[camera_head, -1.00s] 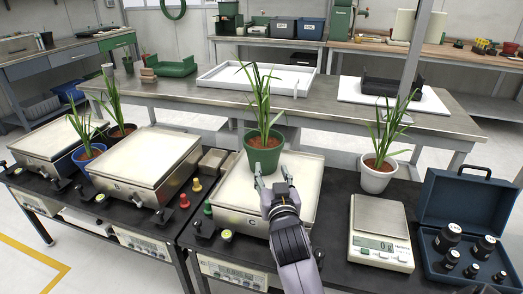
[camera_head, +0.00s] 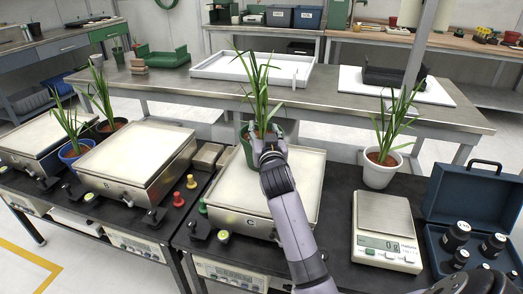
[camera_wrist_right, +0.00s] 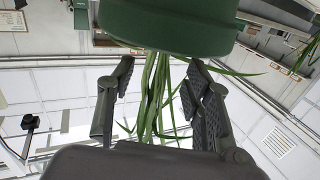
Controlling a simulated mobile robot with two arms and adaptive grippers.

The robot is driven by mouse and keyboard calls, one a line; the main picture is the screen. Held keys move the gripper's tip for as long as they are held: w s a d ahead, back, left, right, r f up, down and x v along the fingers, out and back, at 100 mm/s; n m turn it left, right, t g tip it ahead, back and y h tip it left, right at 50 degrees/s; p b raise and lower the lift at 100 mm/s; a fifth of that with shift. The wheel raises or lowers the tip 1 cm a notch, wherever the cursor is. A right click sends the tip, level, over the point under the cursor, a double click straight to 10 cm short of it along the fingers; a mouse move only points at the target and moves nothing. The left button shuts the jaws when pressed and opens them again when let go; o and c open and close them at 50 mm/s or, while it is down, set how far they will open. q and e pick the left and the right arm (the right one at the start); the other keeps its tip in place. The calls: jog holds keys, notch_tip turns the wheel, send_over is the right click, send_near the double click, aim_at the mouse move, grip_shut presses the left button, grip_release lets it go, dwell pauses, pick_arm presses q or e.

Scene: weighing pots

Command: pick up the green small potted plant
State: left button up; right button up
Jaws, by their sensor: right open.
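The green pot (camera_head: 247,157) holds a long-leaved plant (camera_head: 257,88) and stands upright at the back of scale C (camera_head: 300,185). My right gripper (camera_head: 266,135) is at the near side of the pot, at about rim height, and hides part of it. In the right wrist view the green pot (camera_wrist_right: 165,25) fills the top, just beyond the fingertips. There the two fingers of my right gripper (camera_wrist_right: 160,68) are apart, with leaves showing in the gap. Nothing is visibly clamped. My left gripper is not in view.
A white pot with a plant (camera_head: 379,172) stands to the right, behind a small scale (camera_head: 383,215) and a blue weight case (camera_head: 470,205). Scale B (camera_head: 135,155), a blue pot (camera_head: 72,153) and a dark pot stand left. Small red, yellow and green weights (camera_head: 191,181) lie near scale C.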

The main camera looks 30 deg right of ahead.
aim_at(262, 126)
jog(key=shift+f+b+x, duration=0.15)
jog(key=shift+b+x, duration=0.2)
jog(key=shift+x, duration=1.05)
jog(key=shift+f+b+x, duration=0.15)
jog(key=shift+b+x, duration=0.15)
jog(key=shift+x, duration=1.05)
grip_shut()
